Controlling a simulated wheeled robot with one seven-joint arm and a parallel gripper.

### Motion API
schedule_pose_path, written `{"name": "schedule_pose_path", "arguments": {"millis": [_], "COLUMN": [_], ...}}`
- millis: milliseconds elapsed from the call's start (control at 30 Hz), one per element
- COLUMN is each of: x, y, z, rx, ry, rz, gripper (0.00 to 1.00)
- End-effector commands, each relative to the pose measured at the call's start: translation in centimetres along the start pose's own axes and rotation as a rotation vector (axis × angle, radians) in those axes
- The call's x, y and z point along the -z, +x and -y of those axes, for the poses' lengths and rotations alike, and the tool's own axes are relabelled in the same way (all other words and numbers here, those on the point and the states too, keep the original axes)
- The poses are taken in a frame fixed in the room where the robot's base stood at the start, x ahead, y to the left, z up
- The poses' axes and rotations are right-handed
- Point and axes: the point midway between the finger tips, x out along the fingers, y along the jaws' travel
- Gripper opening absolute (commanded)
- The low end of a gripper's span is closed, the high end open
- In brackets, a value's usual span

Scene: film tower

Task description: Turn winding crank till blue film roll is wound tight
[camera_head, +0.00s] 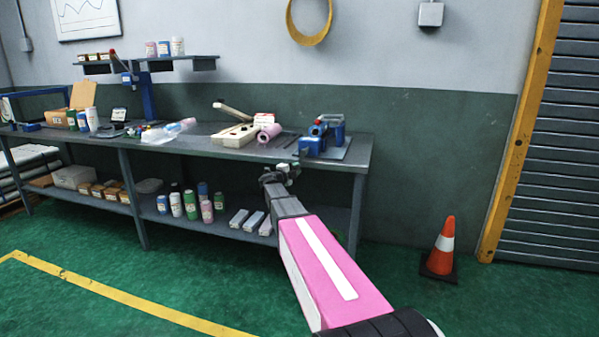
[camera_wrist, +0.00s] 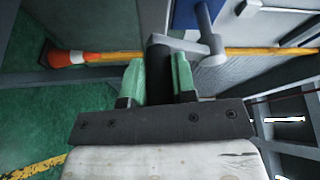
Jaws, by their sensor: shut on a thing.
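In the wrist view, my gripper (camera_wrist: 159,80) has its two green fingers closed around the dark grip (camera_wrist: 158,58) of the winding crank. The crank's grey arm (camera_wrist: 188,44) runs right from the grip to a hub beside a blue body (camera_wrist: 192,14). In the head view, a blue winding device (camera_head: 314,146) stands near the right end of the workbench, with a red part on it. My gripper (camera_head: 281,173) is at the bench's front edge, below and left of that device. I cannot make out the blue film roll or how tight it is.
An orange cone (camera_head: 443,245) stands on the floor at right. The green floor in front is clear.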

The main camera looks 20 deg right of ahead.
Motion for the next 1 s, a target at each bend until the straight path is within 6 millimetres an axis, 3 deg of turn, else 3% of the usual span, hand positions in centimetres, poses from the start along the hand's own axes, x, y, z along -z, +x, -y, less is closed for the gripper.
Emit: {"name": "schedule_pose_path", "arguments": {"millis": [500, 1000], "x": [-2.1, -2.6], "y": [-0.9, -1.1], "z": [2.5, 3.8], "rx": [-0.174, -0.253], "ry": [0.423, 0.614], "rz": [0.002, 0.002], "gripper": [0.00, 0.00]}}
